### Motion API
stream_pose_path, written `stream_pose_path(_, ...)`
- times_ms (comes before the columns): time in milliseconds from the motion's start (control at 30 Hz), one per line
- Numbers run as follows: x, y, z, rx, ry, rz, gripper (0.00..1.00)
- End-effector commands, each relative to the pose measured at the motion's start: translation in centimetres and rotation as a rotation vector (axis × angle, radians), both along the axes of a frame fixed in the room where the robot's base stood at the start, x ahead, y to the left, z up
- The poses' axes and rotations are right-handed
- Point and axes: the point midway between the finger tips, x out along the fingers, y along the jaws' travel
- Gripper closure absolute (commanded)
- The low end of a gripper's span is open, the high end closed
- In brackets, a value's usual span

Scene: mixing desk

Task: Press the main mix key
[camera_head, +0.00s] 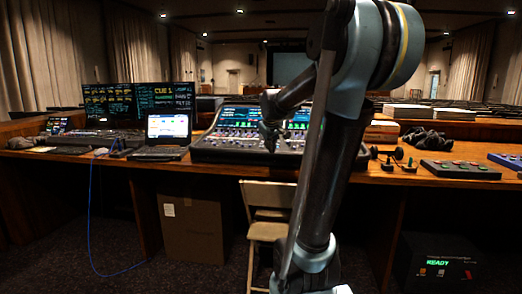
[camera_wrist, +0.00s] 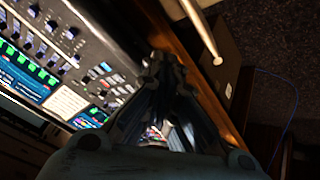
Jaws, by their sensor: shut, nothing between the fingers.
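The mixing console (camera_head: 232,152) stands on the wooden desk, with lit screens and rows of knobs, faders and small keys. In the wrist view its panel (camera_wrist: 84,42) fills the upper left, tilted in the picture. I cannot pick out the main mix key, as the labels are too small to read. My gripper (camera_head: 269,143) is over the right half of the console in the head view. In the wrist view my gripper (camera_wrist: 163,62) is shut and empty, with its fingertips beside the console's front edge. I cannot tell whether it touches anything.
A laptop (camera_head: 168,136) and keyboard sit left of the console. A button box (camera_head: 460,169), headphones and books are on the right.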

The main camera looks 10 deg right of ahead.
Motion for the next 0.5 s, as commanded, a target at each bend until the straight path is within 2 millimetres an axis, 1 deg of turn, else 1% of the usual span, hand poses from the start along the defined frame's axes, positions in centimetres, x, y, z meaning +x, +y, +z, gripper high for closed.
stream_pose_path(33,2.3,0.1,0.9,-0.016,-0.021,0.018,1.00)
stream_pose_path(100,5.3,0.3,2.0,-0.041,-0.053,0.046,1.00)
stream_pose_path(300,13.5,0.9,4.7,-0.116,-0.141,0.122,1.00)
stream_pose_path(400,16.9,1.3,5.6,-0.148,-0.177,0.153,1.00)
stream_pose_path(500,19.3,1.6,6.2,-0.171,-0.205,0.176,1.00)
